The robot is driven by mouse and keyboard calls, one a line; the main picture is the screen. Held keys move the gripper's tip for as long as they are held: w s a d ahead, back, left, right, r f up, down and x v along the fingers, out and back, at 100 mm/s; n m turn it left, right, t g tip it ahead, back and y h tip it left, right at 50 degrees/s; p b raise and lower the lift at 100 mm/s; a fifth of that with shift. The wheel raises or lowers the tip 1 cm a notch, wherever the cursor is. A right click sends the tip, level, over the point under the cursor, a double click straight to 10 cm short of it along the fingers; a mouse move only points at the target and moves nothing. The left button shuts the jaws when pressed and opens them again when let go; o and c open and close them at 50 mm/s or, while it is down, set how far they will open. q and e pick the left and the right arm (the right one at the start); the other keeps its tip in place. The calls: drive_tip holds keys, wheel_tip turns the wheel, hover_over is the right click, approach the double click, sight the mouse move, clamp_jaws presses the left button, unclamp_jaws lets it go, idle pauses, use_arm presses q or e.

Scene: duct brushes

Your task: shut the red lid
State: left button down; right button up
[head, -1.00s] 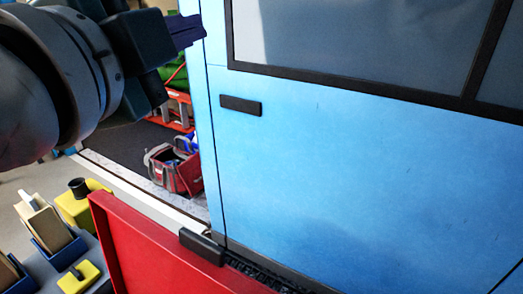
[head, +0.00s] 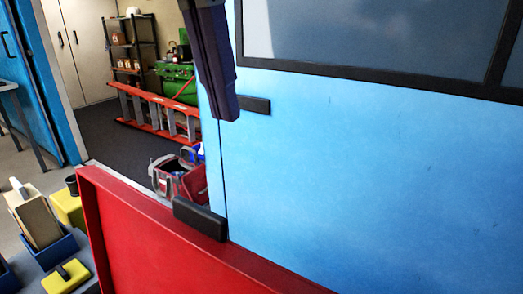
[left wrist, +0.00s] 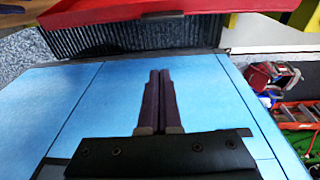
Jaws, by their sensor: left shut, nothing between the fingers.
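The red lid (head: 170,250) stands raised at the bottom of the head view, its broad face toward me. A black handle (head: 200,218) sits on its upper edge. The lid also shows as a red strip at the top of the left wrist view (left wrist: 130,14). My left gripper (head: 226,112) points down in front of the blue door, above the handle in the picture and apart from it. Its two dark fingers (left wrist: 160,74) are together and empty. The lower part of the lid is cut off by the frame. My right gripper is not in view.
The blue door (head: 370,180) with a dark-framed window fills the right side. Left of the lid are a blue holder (head: 52,248) with a tan block and yellow pieces. A doorway shows a bag (head: 178,178), a red ladder (head: 155,115) and shelves (head: 130,50) beyond.

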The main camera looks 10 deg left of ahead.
use_arm(q)
wheel_tip(320, 180, down, 9)
drive_tip(key=s+a+p, duration=0.1)
drive_tip(key=s+p, duration=0.1)
drive_tip(key=shift+a+p, duration=0.35)
idle(0.5)
